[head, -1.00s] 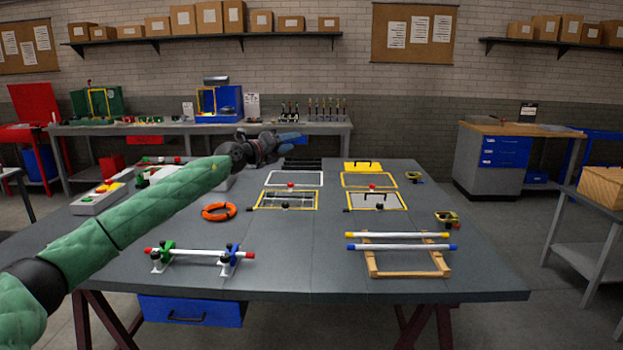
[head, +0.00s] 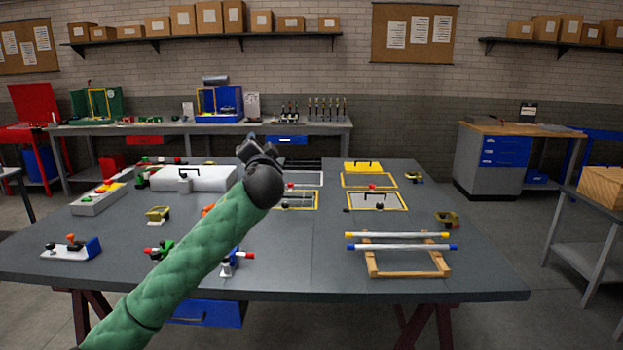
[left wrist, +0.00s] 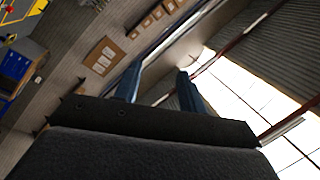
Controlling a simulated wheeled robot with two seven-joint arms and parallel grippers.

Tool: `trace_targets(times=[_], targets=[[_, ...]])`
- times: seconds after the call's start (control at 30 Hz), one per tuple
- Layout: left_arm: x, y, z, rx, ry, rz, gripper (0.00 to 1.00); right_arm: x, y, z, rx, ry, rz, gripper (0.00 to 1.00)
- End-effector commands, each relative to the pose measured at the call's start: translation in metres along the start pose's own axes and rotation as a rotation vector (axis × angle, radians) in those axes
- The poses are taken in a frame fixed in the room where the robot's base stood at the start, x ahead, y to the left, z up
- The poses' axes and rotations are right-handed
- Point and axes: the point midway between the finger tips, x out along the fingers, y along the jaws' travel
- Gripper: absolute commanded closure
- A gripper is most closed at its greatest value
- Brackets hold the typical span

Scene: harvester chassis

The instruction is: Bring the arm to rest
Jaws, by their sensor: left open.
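My left arm in its green padded sleeve (head: 195,262) comes in from the bottom left and reaches up over the table. My left gripper (head: 255,148) is raised above the table, and its fingers are hard to make out there. In the left wrist view its two blue fingers (left wrist: 160,85) stand apart with nothing between them. That view is tilted and looks past the fingers to the wall and roof, so the gripper points upward, away from the table. My right gripper is not in view.
The grey table (head: 300,262) bears a wooden rack with two rods (head: 400,247), a white case (head: 195,178), a blue-and-white fixture (head: 72,248) and yellow-framed panels (head: 378,201). My arm partly covers the red-ended rod on its stands and the orange ring. The front middle is clear.

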Motion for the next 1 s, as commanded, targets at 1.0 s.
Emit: trace_targets(times=[1.0], targets=[[-0.264, 0.198, 0.226, -0.405, -0.587, 0.718, 0.59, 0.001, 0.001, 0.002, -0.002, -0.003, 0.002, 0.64]])
